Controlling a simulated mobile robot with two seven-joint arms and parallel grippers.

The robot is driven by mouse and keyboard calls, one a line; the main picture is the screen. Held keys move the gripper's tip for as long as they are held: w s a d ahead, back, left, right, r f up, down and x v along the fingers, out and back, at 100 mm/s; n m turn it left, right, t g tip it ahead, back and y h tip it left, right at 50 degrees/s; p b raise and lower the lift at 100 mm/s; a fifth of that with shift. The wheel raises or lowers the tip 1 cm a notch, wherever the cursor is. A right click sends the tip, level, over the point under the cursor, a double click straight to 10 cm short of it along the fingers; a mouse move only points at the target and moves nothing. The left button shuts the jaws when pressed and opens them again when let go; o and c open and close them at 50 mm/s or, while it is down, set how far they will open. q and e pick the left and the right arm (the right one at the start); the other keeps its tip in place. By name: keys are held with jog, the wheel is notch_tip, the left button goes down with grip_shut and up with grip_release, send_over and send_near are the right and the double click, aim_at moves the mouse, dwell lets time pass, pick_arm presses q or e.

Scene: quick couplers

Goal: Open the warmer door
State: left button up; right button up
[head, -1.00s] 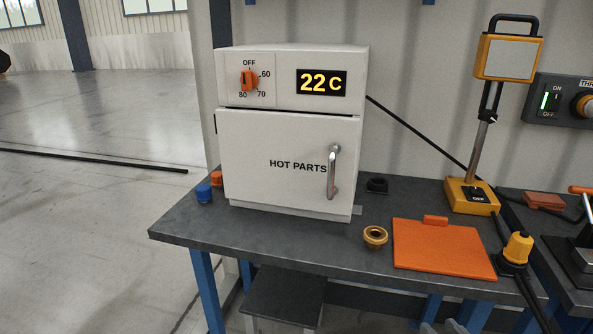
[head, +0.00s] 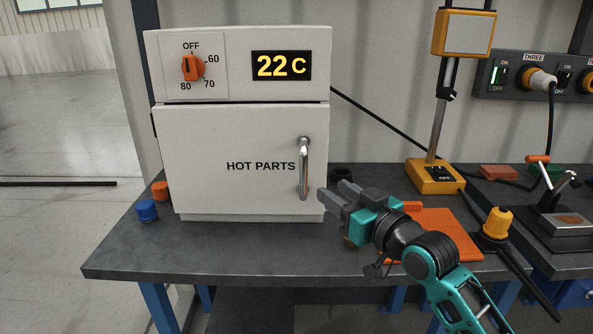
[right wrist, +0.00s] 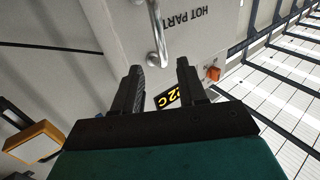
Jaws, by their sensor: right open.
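The white warmer (head: 180,65) stands on the dark bench, with its door (head: 215,135) shut. The door says HOT PARTS and has a vertical metal handle (head: 303,170) near its right edge. The display above reads 22 C and the orange dial points to OFF. My right gripper (head: 335,198) is open and empty, a little to the right of the handle's lower end and apart from it. In the right wrist view the handle (right wrist: 158,38) shows beyond the open fingers (right wrist: 160,82). My left gripper is not in view.
An orange mat (head: 450,232) lies behind my right arm. A yellow lamp stand (head: 435,175) and a yellow-capped plug (head: 497,225) stand to the right. Blue (head: 147,210) and orange (head: 160,190) caps sit left of the warmer. The bench front before the door is clear.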

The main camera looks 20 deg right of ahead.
aim_at(306, 172)
jog(key=b+x, duration=0.1)
jog(key=x, duration=1)
jog(key=shift+w, duration=0.2)
grip_shut()
